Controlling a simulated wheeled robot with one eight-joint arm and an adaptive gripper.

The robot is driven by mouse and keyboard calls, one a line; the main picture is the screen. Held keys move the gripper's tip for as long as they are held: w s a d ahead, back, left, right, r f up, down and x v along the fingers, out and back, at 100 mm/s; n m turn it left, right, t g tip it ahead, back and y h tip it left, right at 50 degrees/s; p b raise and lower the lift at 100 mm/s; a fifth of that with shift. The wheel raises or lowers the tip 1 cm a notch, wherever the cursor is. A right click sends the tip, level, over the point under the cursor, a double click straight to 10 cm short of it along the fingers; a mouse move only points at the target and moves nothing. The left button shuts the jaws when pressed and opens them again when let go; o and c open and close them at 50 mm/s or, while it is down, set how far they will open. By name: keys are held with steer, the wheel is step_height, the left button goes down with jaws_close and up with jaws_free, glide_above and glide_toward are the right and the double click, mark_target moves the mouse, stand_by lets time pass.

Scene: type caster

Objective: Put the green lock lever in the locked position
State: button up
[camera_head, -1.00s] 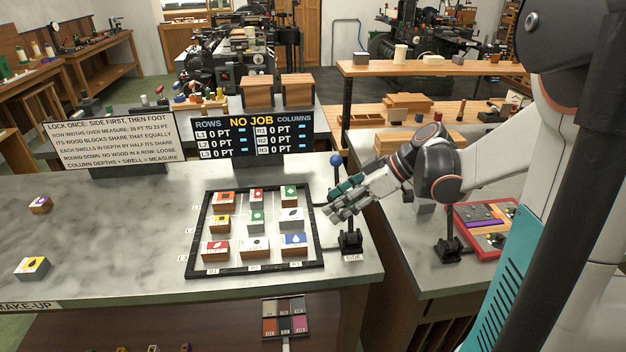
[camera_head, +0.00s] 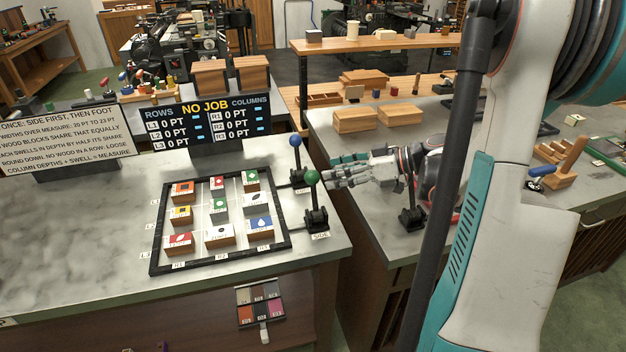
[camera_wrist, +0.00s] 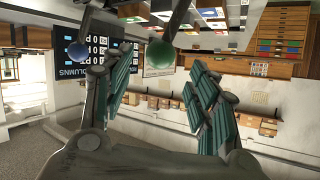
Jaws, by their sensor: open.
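The green lock lever has a green ball knob (camera_head: 312,177) on a dark shaft above a black base (camera_head: 315,219) labelled SIDE, at the right edge of the framed tray (camera_head: 283,236). Its shaft looks about upright. My gripper (camera_head: 330,176) is open and empty just right of the green knob, fingers pointing left toward it. In the wrist view the green knob (camera_wrist: 161,54) lies between the lines of the two spread fingers, near the tips; contact cannot be told. A blue-knobbed lever (camera_head: 295,141) stands just behind; its knob also shows in the wrist view (camera_wrist: 77,49).
Several picture blocks stand inside the tray. Behind it are a NO JOB display (camera_head: 212,122) and an instruction sign (camera_head: 70,134). A gap separates this counter from the right counter (camera_head: 345,130), which holds wooden boxes (camera_head: 356,120). The left counter top is mostly bare.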

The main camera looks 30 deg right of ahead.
mark_target(313, 176)
steer(key=b+x, duration=0.1)
steer(key=x, duration=0.6)
steer(key=shift+a+f+b, duration=0.1)
steer(key=shift+b, duration=0.2)
steer(key=shift+c, duration=0.4)
jaws_close()
